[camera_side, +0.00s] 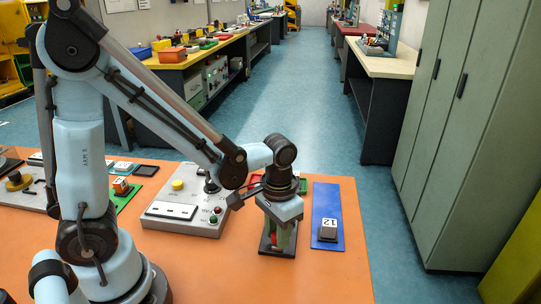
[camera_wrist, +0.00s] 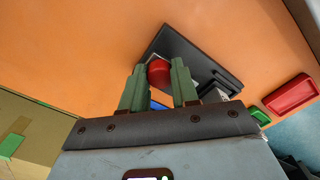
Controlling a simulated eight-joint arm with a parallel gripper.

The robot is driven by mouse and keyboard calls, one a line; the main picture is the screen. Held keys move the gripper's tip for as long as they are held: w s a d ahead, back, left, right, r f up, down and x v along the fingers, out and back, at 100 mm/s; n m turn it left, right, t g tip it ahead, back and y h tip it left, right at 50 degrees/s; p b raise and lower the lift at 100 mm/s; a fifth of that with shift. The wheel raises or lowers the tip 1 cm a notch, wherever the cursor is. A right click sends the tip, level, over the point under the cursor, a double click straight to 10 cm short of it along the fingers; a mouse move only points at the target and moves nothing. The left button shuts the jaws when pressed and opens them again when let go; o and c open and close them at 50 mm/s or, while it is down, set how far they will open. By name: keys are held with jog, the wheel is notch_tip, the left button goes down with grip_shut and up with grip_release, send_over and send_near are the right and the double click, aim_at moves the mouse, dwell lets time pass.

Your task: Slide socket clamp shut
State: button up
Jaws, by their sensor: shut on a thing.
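A dark rectangular fixture (camera_side: 266,252), likely the socket clamp, lies on the orange table and shows in the wrist view as a black plate (camera_wrist: 190,52). A round red knob (camera_wrist: 158,72) is on it, and a bit of red shows between the fingers in the side view. My gripper (camera_side: 281,243) points down over the fixture. In the wrist view its green fingers (camera_wrist: 158,78) stand on either side of the red knob and are shut on it. My gripper hides much of the fixture, so the clamp's position cannot be told.
A blue board (camera_side: 327,200) with a block marked 12 (camera_side: 328,229) lies close on the right. A grey control box (camera_side: 155,222) with a yellow button (camera_side: 177,185) stands on the left. A red tray (camera_wrist: 291,95) lies behind. The front of the orange table (camera_side: 230,275) is clear.

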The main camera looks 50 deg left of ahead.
grip_shut()
jog(key=shift+w+a, duration=1.05)
jog(key=o, duration=1)
grip_release()
notch_tip(320, 180, up, 12)
jog(key=shift+r, duration=0.1)
